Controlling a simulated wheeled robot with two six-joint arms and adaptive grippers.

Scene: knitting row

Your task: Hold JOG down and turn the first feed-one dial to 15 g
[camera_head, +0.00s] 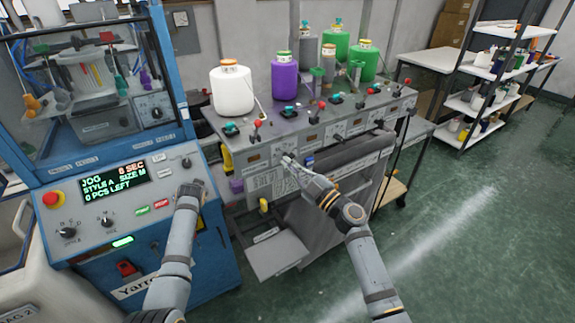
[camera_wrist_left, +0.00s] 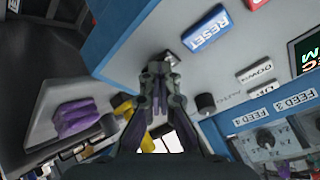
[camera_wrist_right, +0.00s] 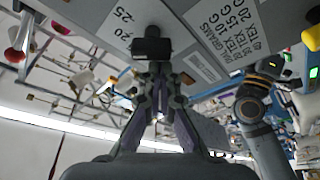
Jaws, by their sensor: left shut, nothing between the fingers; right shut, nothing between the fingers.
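The blue machine's display (camera_head: 116,178) reads JOG, 6 SEC, STYLE A, SIZE M, 0 PCS LEFT. My left gripper (camera_head: 188,190) is shut at the right part of this sloped panel. In the left wrist view its fingertips (camera_wrist_left: 163,65) meet the panel at a small part beside the blue RESET button (camera_wrist_left: 206,28); they hide most of that part, and I cannot read a JOG label. My right gripper (camera_head: 287,160) is shut at the grey feed panel. In the right wrist view its fingertips (camera_wrist_right: 153,68) are at a black dial (camera_wrist_right: 151,44), near marks 20 and 25. The dial's pointer is hidden.
A printed grams chart (camera_wrist_right: 225,32) is beside the dial. White (camera_head: 232,92), purple (camera_head: 285,80) and green (camera_head: 363,62) yarn cones stand on the grey feed unit. A black knob (camera_wrist_left: 205,102) is near my left fingers. Open floor (camera_head: 470,230) lies right.

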